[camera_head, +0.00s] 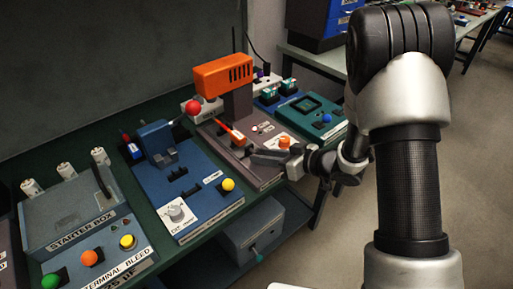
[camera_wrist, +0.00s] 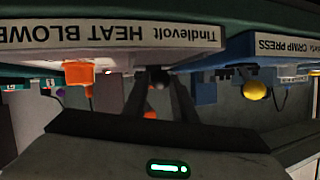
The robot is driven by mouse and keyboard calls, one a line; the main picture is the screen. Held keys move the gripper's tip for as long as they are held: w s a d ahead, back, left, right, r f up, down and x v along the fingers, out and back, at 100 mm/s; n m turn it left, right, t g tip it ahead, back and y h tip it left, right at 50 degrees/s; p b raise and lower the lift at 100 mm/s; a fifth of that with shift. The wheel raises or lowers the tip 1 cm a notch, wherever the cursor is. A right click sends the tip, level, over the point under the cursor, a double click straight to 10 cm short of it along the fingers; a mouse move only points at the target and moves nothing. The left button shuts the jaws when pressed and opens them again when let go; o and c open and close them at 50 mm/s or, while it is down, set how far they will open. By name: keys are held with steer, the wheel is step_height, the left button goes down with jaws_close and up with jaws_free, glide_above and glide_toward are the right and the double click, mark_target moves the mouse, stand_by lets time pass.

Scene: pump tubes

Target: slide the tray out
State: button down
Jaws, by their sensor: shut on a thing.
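The heat blower (camera_head: 225,73) has an orange head on a dark column above a grey-brown base. An orange-red rod (camera_head: 230,131) lies slanted on the base. The tray cannot be told apart clearly; my gripper covers part of the base. My gripper (camera_head: 252,153) reaches in from the right, low over the base, beside the orange knob (camera_head: 284,141). In the wrist view my gripper's fingers (camera_wrist: 158,84) are shut around a small dark, rounded piece (camera_wrist: 158,75), probably a handle, beside the heat blower's label (camera_wrist: 110,35). Its link to the tray is hidden.
The blue crimp press (camera_head: 188,190) with a yellow knob (camera_head: 228,184) stands left of the blower. A teal unit (camera_head: 305,112) stands behind right. The starter box (camera_head: 75,210) is at the far left. Open floor (camera_head: 330,240) lies in front of the bench.

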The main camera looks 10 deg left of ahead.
steer(key=s+d, duration=0.4)
steer(key=d, duration=0.1)
steer(key=shift+s+d+p, duration=0.2)
steer(key=shift+d+p, duration=0.15)
steer(key=shift+p, duration=0.05)
steer(key=c, duration=1.5)
jaws_free()
steer(key=shift+o, duration=0.2)
steer(key=p+v, duration=0.2)
steer(key=v, duration=1.5)
steer(key=shift+d+p, duration=0.2)
steer(key=shift+p, duration=0.15)
steer(key=shift+s, duration=0.15)
